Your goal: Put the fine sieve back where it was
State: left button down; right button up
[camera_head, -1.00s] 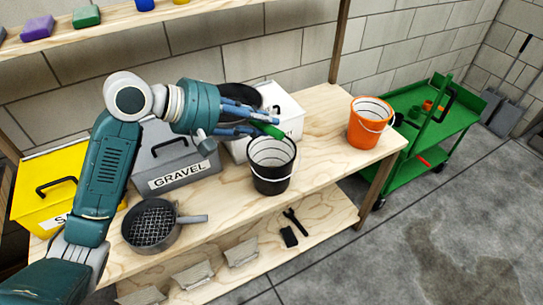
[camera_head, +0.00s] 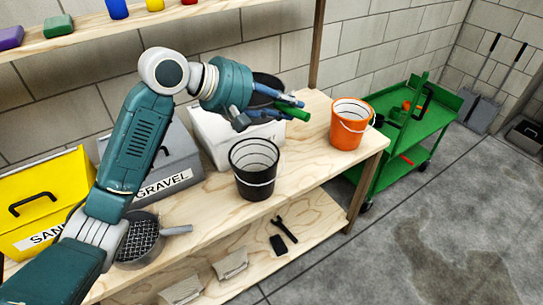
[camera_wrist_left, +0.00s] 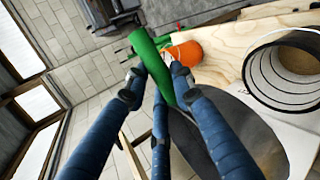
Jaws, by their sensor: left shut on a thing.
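My left gripper (camera_head: 280,108) is shut on the green handle (camera_head: 296,113) of a dark round sieve (camera_head: 268,80), which I take to be the fine sieve. It holds the sieve above the back of the workbench, over the white box and behind the black bucket. The arm and fingers hide part of the sieve, and its mesh cannot be made out. In the left wrist view the blue fingers close around the green handle (camera_wrist_left: 150,55), and the sieve's dark disc (camera_wrist_left: 250,130) spreads below right. My right gripper is not in view.
A black bucket (camera_head: 253,183) and an orange bucket (camera_head: 345,132) stand on the bench (camera_head: 205,205). Behind are the white box (camera_head: 214,140), grey gravel box (camera_head: 180,160) and yellow sand box (camera_head: 50,190). A grey-handled coarse sieve (camera_head: 140,240) lies left. A green cart (camera_head: 440,125) stands right.

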pick_arm(q)
notch_tip(320, 180, down, 16)
jog(key=p, duration=0.2)
jog(key=shift+f, duration=0.25)
jog(key=shift+f, duration=0.1)
jog(key=c, duration=1.5)
grip_release()
jog(key=shift+o, duration=0.2)
jog(key=shift+a, duration=0.1)
